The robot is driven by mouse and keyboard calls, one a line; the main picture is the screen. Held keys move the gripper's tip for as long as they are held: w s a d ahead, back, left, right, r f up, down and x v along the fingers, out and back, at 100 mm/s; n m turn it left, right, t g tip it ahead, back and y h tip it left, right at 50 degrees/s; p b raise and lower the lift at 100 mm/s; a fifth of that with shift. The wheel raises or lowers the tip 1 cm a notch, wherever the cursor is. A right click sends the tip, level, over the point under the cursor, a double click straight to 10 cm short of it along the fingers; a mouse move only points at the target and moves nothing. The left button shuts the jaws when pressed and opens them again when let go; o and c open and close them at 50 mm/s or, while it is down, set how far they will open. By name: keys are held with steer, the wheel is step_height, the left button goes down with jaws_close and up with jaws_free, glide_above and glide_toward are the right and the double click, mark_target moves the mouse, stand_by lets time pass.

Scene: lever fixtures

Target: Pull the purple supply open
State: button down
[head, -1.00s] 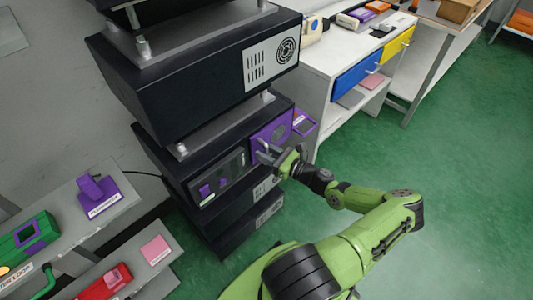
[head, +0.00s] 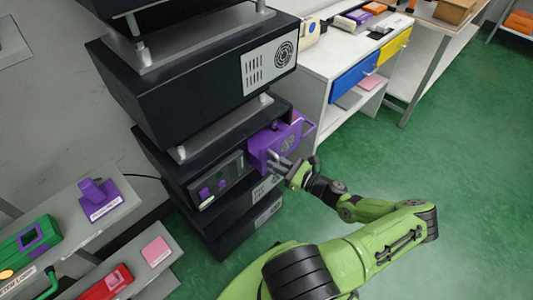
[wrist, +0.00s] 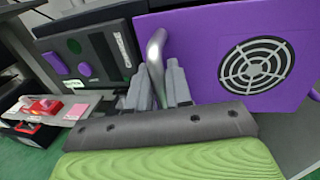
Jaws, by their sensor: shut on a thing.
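The purple supply (head: 268,145) is a box-like unit in the dark rack, and it stands out from the rack's front. Its purple front with a round fan grille also fills the right of the wrist view (wrist: 205,50). A grey metal handle (wrist: 154,55) stands on the left part of that front. My gripper (head: 284,165) is in front of the supply in the head view. In the wrist view its grey fingers (wrist: 165,88) are shut on the handle. The lower end of the handle is hidden between the fingers.
A dark panel with purple buttons (head: 217,182) sits left of the supply. A white bench (head: 318,62) with blue and yellow drawers stands to the right. Shelves with a purple device (head: 100,198) are at the left. Green floor (head: 470,150) is clear at right.

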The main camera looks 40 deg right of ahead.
steer(key=a+v, duration=0.2)
steer(key=v, duration=0.6)
steer(key=shift+s+d+p, duration=0.25)
steer(key=shift+s+p, duration=0.05)
steer(key=shift+s, duration=0.15)
steer(key=c, duration=1.2)
jaws_free()
steer(key=v, duration=1.5)
steer(key=shift+s+d+p, duration=0.1)
steer(key=shift+s+p, duration=0.25)
